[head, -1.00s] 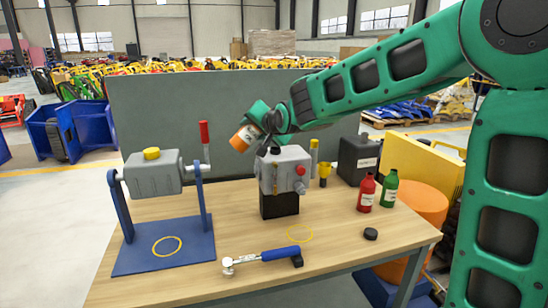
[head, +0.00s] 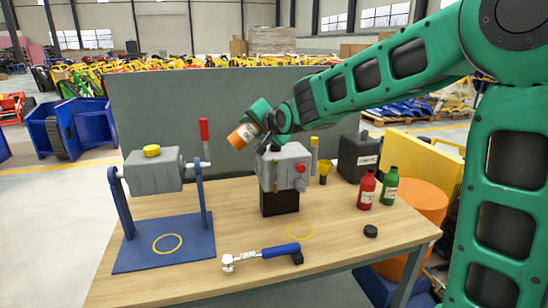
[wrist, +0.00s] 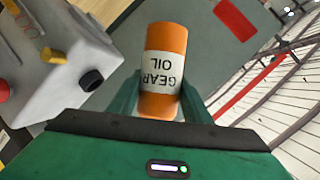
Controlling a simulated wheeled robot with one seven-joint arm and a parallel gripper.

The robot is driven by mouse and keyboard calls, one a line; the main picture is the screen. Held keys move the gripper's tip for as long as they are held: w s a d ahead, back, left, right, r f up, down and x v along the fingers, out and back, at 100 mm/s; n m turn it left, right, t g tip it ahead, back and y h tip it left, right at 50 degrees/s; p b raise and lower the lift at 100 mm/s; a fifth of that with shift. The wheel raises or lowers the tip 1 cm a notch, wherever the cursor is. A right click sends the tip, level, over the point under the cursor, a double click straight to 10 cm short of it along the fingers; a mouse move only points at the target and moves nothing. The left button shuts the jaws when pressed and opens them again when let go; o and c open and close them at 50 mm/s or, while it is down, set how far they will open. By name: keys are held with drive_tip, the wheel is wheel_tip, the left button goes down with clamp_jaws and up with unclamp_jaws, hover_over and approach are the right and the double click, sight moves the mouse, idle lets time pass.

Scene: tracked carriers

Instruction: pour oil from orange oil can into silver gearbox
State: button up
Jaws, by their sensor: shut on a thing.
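The orange oil can (head: 238,138), with a white label, is held tilted in my gripper (head: 259,124) above and to the left of the silver gearbox. In the wrist view the can (wrist: 166,45) reads "GEAR OIL" and sits between the two fingers (wrist: 160,98). The silver gearbox (head: 285,163) stands on a black block on the table, below my gripper. It has a red knob on its front. Part of its top is hidden behind my gripper in the head view. In the wrist view the gearbox (wrist: 50,60) is at the left, apart from the can. I cannot see any oil flowing.
A grey drum with a yellow cap (head: 152,175) hangs on a blue stand at the left. Red (head: 367,190) and green (head: 390,187) bottles, a yellow funnel (head: 324,171) and a black canister (head: 357,157) stand at the right. A grey panel (head: 170,105) rises behind.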

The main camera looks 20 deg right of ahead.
sight(254, 137)
drive_tip(key=shift+a+f+m+t+y+p, duration=0.2)
drive_tip(key=shift+f+m+y+p, duration=0.35)
drive_tip(key=shift+p, duration=0.4)
drive_tip(key=shift+a+f+m+t+y+p, duration=0.1)
drive_tip(key=shift+a+f+m+y+p, duration=0.2)
drive_tip(key=shift+m+p, duration=0.5)
idle(2.1)
drive_tip(key=shift+d+f+m+t+y, duration=0.1)
drive_tip(key=shift+f+m+t+y, duration=0.2)
drive_tip(key=shift+f+m+y, duration=0.4)
idle(3.4)
